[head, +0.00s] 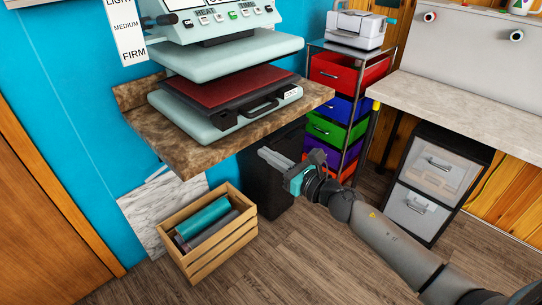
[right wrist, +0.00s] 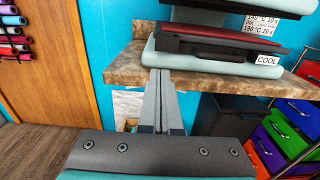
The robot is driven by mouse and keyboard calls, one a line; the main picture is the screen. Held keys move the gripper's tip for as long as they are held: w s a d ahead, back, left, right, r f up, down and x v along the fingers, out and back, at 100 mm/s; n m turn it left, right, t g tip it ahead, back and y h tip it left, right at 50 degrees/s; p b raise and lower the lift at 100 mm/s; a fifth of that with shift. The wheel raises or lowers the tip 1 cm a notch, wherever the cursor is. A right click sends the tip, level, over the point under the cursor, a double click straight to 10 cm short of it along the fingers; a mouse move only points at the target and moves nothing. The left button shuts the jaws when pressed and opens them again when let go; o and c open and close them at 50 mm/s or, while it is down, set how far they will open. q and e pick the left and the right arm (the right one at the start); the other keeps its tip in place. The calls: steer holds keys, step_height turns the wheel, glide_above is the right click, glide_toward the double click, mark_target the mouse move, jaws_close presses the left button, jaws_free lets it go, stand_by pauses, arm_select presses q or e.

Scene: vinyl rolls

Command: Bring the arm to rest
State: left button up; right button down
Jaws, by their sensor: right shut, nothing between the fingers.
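My right gripper (head: 273,158) is shut and empty. In the head view it is in the air just in front of the brown stone-look shelf, above and to the right of the wooden crate. My right arm (head: 375,235) reaches in from the lower right. In the right wrist view the two fingers (right wrist: 162,100) lie together, pointing toward the shelf edge, with nothing between them. My left gripper does not show in either view.
A heat press (head: 170,105) stands on the shelf (head: 205,150). A wooden crate (head: 225,250) with vinyl rolls sits on the floor. A black bin (head: 270,185) is behind the gripper. A colored drawer cart (head: 335,130) and white drawers (head: 418,212) stand right. Floor in front is clear.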

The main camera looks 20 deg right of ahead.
steer(key=s+d+f+m+g+h, duration=0.2)
steer(key=s+f+m, duration=0.4)
steer(key=f, duration=0.5)
steer(key=s+d+f+m+g+h, duration=0.2)
steer(key=s+f+m, duration=0.1)
steer(key=f+m, duration=0.65)
steer(key=s+d+f+m+g+h, duration=0.15)
steer(key=s+f+m, duration=0.45)
steer(key=f, duration=0.6)
steer(key=s+a+f+m+g, duration=0.2)
steer(key=s+f+m, duration=0.3)
steer(key=s, duration=0.5)
steer(key=s+a+f+m+g, duration=0.3)
steer(key=s+f+m+g, duration=0.1)
steer(key=s, duration=0.6)
steer(key=s+a+f+m+g, duration=0.2)
steer(key=s+f+m+g, duration=0.2)
steer(key=s+f+m, duration=0.3)
steer(key=s+h, duration=0.1)
steer(key=s, duration=0.2)
steer(key=shift+a+f, duration=0.25)
steer(key=shift+f, duration=0.15)
steer(key=shift+s, duration=0.1)
